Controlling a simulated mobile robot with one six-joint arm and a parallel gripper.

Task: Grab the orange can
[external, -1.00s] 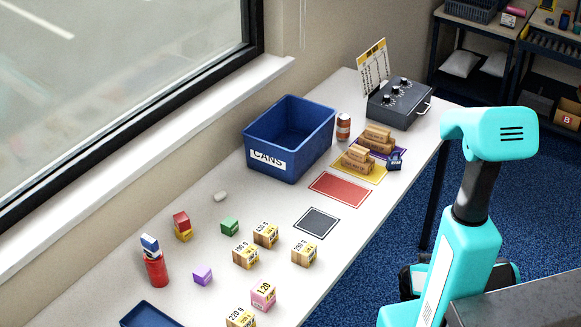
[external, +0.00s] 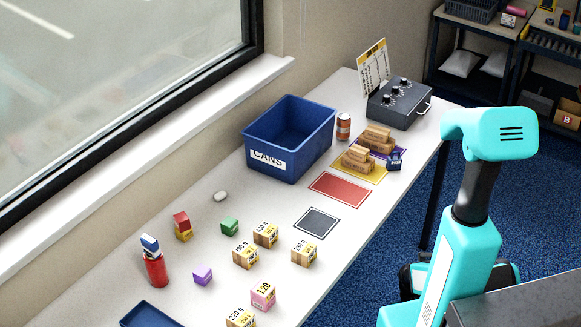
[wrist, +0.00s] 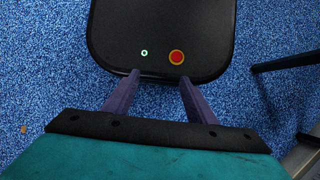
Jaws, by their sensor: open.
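The orange can (external: 344,126), with a pale band, stands upright on the table in the external view. It is just right of the blue bin marked CANS (external: 262,160) and near the dark box with knobs. My gripper (wrist: 159,76) shows in the wrist view with its two purple fingers apart and nothing between them. It points down over my dark base and the blue carpet. The fingers cannot be made out in the external view, where my arm is off the table's right side, well away from the can. The can is not in the wrist view.
Stacked cartons (external: 358,158) on coloured mats and a small navy item (external: 394,160) lie right of the can. The knobbed box (external: 399,103) stands behind it. Cartons, blocks and a red cylinder (external: 156,270) occupy the near table. The red mat (external: 340,189) is bare.

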